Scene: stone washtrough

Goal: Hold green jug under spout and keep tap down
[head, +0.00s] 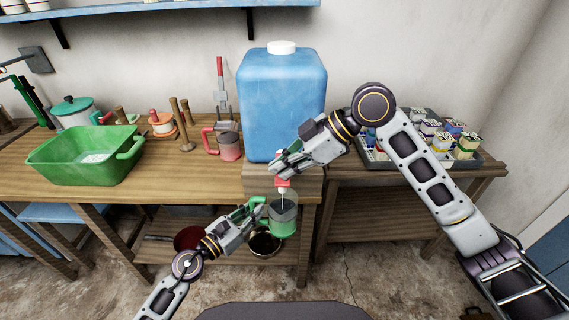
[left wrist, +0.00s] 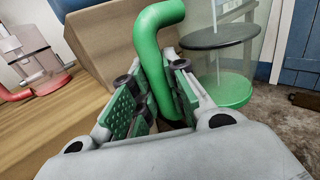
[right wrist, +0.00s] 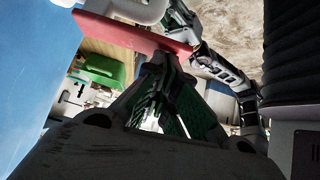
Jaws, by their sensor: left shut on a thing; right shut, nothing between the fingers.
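The green jug (head: 284,222), clear-walled with a green base and handle, hangs upright below the spout (head: 283,193) in the head view. My left gripper (head: 258,208) is shut on its green handle (left wrist: 152,60). The red tap lever (head: 282,183) is at the front of the blue water container (head: 282,105). My right gripper (head: 277,172) is shut and empty at the lever. In the right wrist view, its fingertips meet the red lever (right wrist: 130,32); firm contact is hard to tell.
A tray of small pots (head: 480,160) is at right. Pans (head: 264,243) sit on the lower shelf below the jug.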

